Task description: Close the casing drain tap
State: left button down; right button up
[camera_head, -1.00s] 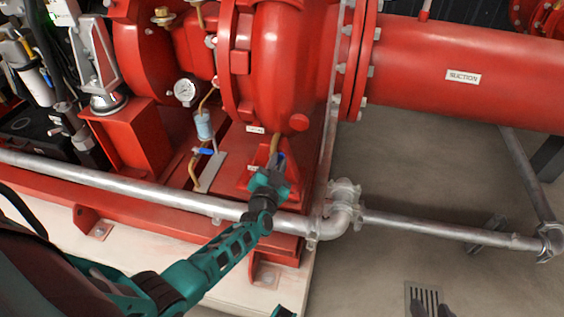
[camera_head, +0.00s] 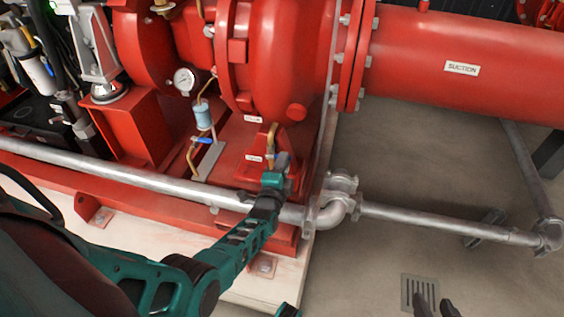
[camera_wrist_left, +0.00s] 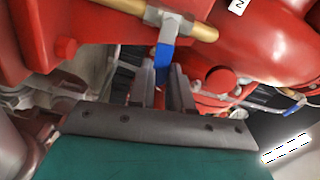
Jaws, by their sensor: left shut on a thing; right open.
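The casing drain tap sits on a short brass pipe (camera_head: 271,135) low on the red pump casing. In the left wrist view its silver body (camera_wrist_left: 168,22) is on the brass pipe (camera_wrist_left: 203,33). Its blue lever (camera_wrist_left: 163,62) points down the picture, across the pipe, and its end is between my left fingers. My left gripper (camera_head: 283,162) is shut on this lever; it also shows in the left wrist view (camera_wrist_left: 163,85). In the head view the gripper hides the lever. My right gripper (camera_head: 436,306) is open, with only its dark fingertips visible at the bottom edge.
Another blue-handled valve (camera_head: 203,140) is on a thin line left of the tap, below a gauge (camera_head: 184,80). A grey pipe (camera_head: 130,176) runs in front of the red base, under my left arm. The floor (camera_head: 410,160) at right is mostly open, with a drain grate (camera_head: 407,290).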

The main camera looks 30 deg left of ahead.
pick_arm(q)
jog(key=shift+f+m, duration=0.5)
jog(key=shift+m, duration=0.5)
jog(key=c, duration=1)
grip_release()
jog(key=shift+c, duration=0.2)
jog(key=shift+s, duration=0.2)
